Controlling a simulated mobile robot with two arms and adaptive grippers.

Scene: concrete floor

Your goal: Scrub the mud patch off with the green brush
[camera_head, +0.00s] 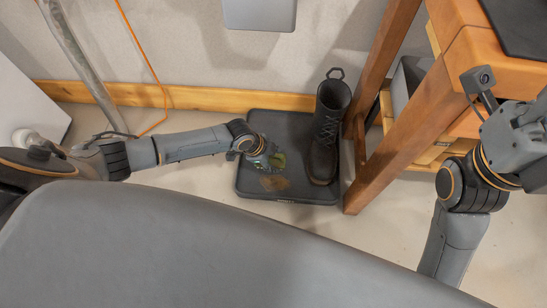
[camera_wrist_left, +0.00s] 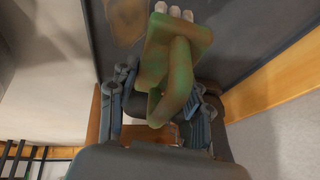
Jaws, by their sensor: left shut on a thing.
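The green brush (camera_wrist_left: 178,60) is a block with a loop handle and pale bristles at its far end. My left gripper (camera_head: 262,158) is shut on the handle; the brush also shows in the head view (camera_head: 279,161). The mud patch (camera_head: 274,183) is a brown stain on the dark boot tray (camera_head: 253,190). In the head view the brush is just above the patch in the picture. In the left wrist view the patch (camera_wrist_left: 127,20) lies left of the bristles. I cannot tell whether the bristles touch the tray. My right arm is at the right; its fingertips are not visible.
A black boot (camera_head: 325,140) stands upright on the right part of the tray. A wooden bench (camera_head: 410,120) stands right of it. A wooden baseboard (camera_head: 215,98) runs behind, with an orange cord (camera_head: 152,65) at the left. The floor before the tray is clear.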

